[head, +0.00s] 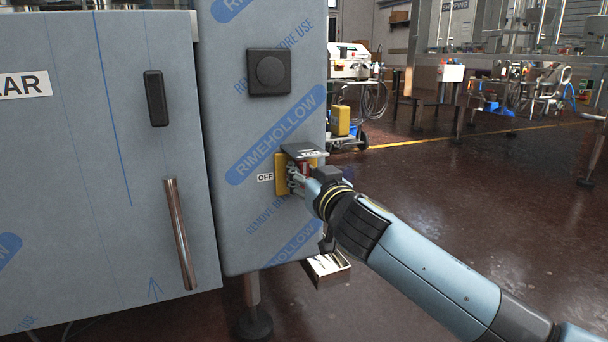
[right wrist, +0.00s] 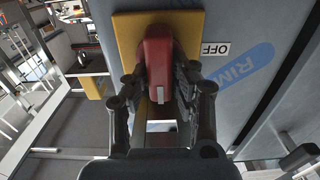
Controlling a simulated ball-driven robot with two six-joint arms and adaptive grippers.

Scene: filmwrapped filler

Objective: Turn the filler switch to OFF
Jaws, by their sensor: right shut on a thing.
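The filler switch has a yellow plate (head: 281,174) on the film-covered panel, with a dark cover above it and an OFF label (head: 265,177) to its left. Its red handle (right wrist: 158,62) shows in the right wrist view between the fingers, with a pale mark on its end. My right gripper (head: 299,181) reaches in from the lower right and is shut on the red handle; it also shows in the right wrist view (right wrist: 157,88). In the head view the gripper hides most of the handle. The OFF label also shows in the right wrist view (right wrist: 216,48), right of the plate. My left gripper is out of view.
A square black knob (head: 269,72) sits higher on the same panel. The door at left has a black latch (head: 156,98) and a long metal bar handle (head: 180,234). A small open metal box (head: 328,267) is below the switch. Open floor lies right.

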